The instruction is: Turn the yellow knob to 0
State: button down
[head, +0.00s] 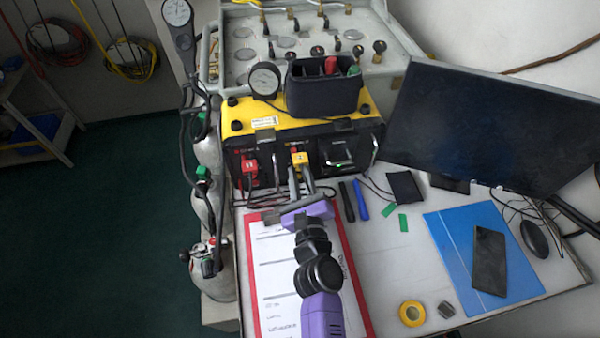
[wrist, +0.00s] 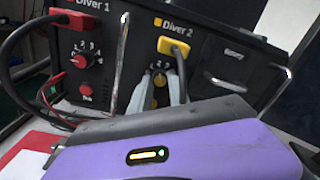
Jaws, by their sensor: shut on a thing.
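The yellow knob (wrist: 159,80) is on the front of the black panel, below the yellow plug (wrist: 174,47) and the "Diver 2" label. My gripper (wrist: 159,84) is shut on the knob, one finger on each side. Some dial numbers show just above it, but the fingers cover much of the scale. I cannot tell which number the knob points to. In the head view my gripper (head: 301,176) reaches the panel just below the yellow plug (head: 300,158), and the knob itself is hidden there.
To the left, the "Diver 1" side has a red knob (wrist: 81,53) and red plug (wrist: 72,19) with a cable. An upright metal handle (wrist: 120,65) stands between the sides. A clipboard (head: 345,250) lies under my arm. A black bin (head: 322,95) sits on the yellow-topped box.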

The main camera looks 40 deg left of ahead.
jog(key=shift+f+n, duration=0.1)
jog(key=shift+n, duration=0.2)
jog(key=shift+f+n+b, duration=0.1)
jog(key=shift+n+b, duration=0.8)
jog(key=shift+b, duration=0.05)
jog(key=n+b, duration=0.2)
jog(key=n, duration=0.2)
jog(key=shift+n, duration=0.3)
jog(key=n+b, duration=0.1)
jog(key=n, duration=0.2)
jog(key=shift+n, duration=0.3)
jog(key=shift+n+y+b, duration=0.3)
jog(key=shift+n+b, duration=0.4)
jog(key=shift+n, duration=1.3)
jog(key=c, duration=1.2)
grip_release()
jog(key=shift+c, duration=0.2)
